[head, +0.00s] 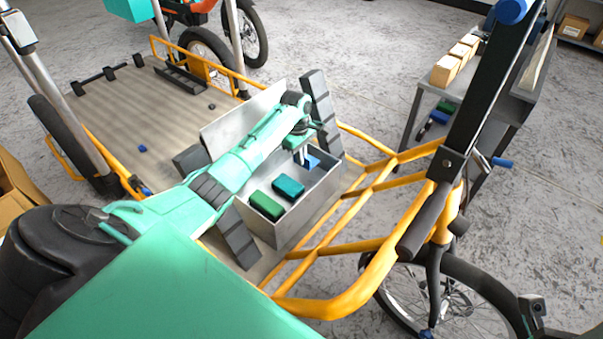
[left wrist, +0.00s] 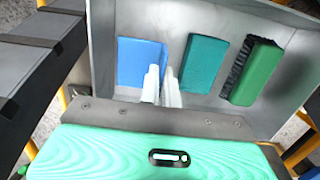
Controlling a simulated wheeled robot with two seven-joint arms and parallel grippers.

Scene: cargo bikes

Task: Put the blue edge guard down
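The blue edge guard (head: 313,162) is inside a grey metal box (head: 316,202), in a row with a teal guard (head: 288,187) and a green guard (head: 265,205). My left gripper (head: 301,156) reaches down into the box at the blue guard. In the left wrist view, the blue guard (left wrist: 138,62) lies left of the teal one (left wrist: 203,63) and the green one (left wrist: 253,72). My left gripper's pale fingers (left wrist: 161,75) are close together, one on each side of the blue guard's right edge. Whether the guard touches the box floor is unclear. My right gripper is out of view.
The box stands on a cargo bike's wooden deck (head: 120,110), with an orange frame (head: 345,245) close on its right. Dark strapped bars lean beside the box. A grey table (head: 505,108) with small cartons stands at the back right.

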